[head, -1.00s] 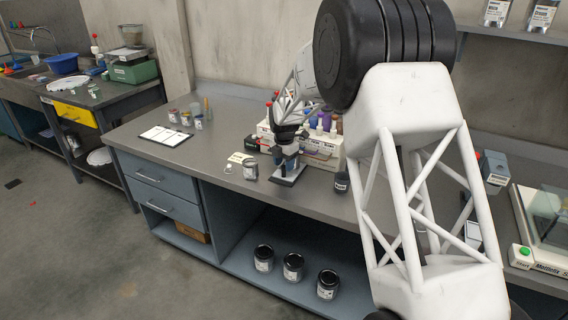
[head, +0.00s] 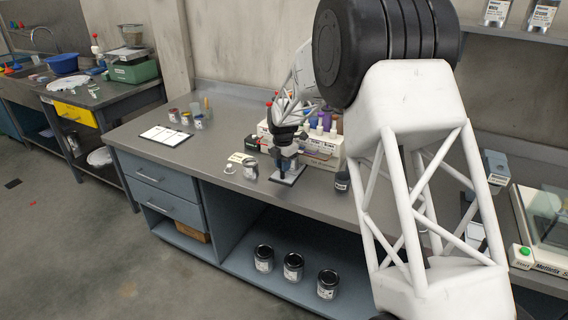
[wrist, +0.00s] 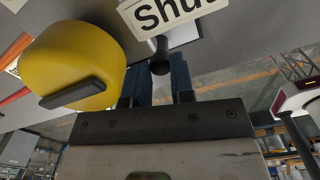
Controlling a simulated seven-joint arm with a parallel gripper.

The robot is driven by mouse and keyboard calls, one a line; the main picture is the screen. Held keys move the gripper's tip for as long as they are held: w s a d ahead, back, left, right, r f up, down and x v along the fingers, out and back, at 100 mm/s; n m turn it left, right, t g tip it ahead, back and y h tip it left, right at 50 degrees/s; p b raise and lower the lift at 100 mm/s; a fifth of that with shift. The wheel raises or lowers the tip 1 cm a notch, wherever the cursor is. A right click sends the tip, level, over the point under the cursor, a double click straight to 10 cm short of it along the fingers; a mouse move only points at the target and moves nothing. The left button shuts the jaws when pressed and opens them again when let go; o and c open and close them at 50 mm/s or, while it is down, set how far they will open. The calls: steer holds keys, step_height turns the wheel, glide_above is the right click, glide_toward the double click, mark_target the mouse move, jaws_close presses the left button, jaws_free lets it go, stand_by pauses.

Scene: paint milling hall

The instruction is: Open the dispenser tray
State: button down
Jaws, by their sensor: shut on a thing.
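The dispenser (head: 322,147) is a white stepped unit on the bench with several bottles on top. A flat grey plate (head: 294,176), perhaps its tray, lies low at its front; how far out it stands I cannot tell. My gripper (head: 284,172) is in front of the dispenser, pointing down beside this plate. In the wrist view its blue fingers (wrist: 161,78) are shut on a dark round knob (wrist: 160,54). A white label reading "Shut" (wrist: 175,12) is just above the knob. The part behind the fingers is hidden.
A yellow round thing with a dark bar (wrist: 75,62) is close left of the fingers in the wrist view. Small jars (head: 250,170) and a label stand left of my gripper; a dark jar (head: 342,181) stands right. A clipboard (head: 165,135) lies farther left.

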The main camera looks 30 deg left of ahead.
steer(key=shift+s, duration=3.45)
steer(key=c, duration=1)
jaws_free()
steer(key=shift+r, duration=0.15)
steer(key=shift+r, duration=3.75)
